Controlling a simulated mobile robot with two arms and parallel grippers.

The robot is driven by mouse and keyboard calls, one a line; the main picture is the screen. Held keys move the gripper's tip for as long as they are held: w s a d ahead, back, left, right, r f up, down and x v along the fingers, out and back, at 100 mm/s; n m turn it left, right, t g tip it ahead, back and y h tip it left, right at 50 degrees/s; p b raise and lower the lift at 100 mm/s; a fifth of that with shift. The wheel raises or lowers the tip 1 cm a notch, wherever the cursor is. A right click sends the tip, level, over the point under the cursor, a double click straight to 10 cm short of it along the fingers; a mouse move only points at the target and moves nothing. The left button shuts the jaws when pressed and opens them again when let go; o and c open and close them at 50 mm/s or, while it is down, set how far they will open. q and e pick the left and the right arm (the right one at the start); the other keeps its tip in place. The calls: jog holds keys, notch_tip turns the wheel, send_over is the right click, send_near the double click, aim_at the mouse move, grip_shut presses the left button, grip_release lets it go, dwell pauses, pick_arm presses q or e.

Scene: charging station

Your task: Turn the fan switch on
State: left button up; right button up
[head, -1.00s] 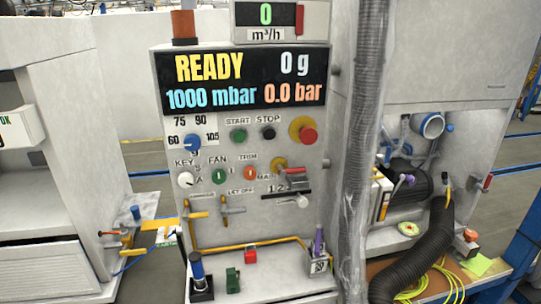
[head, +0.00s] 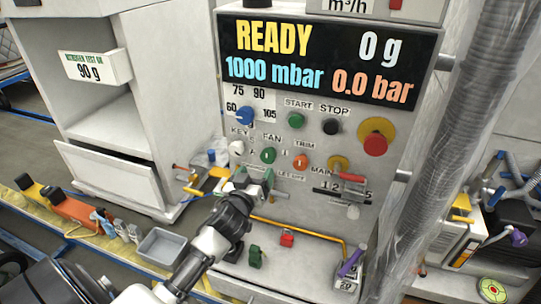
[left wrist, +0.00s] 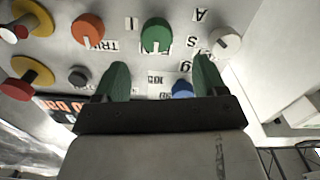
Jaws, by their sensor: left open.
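The fan switch (head: 268,156) is a green knob under the FAN label on the grey control panel. In the left wrist view the green fan switch (left wrist: 156,36) shows upside down, ahead of and between the two fingertips, apart from them. My left gripper (head: 255,178) is just below the fan switch in the head view, its fingers pointing at the panel. It is open and empty, with green fingertips spread apart in the left wrist view (left wrist: 161,78). My right gripper is not in view.
Close beside the fan switch are the white key knob (head: 237,148) and the orange trim knob (head: 300,161). The blue dial (head: 245,116) is above. A red-handled main valve (head: 351,178) is to the right. A wrapped hose (head: 465,110) hangs right of the panel.

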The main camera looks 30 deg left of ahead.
aim_at(267, 159)
pick_arm(q)
jog(key=x, duration=0.4)
jog(key=p+x, duration=0.1)
jog(key=x, duration=0.1)
jog(key=shift+w+d, duration=0.15)
jog(key=shift+d, duration=0.15)
jog(key=shift+w+a, duration=0.2)
jog(key=shift+w, duration=0.45)
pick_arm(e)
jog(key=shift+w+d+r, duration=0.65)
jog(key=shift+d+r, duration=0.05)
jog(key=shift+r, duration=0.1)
pick_arm(q)
jog(key=c, duration=0.9)
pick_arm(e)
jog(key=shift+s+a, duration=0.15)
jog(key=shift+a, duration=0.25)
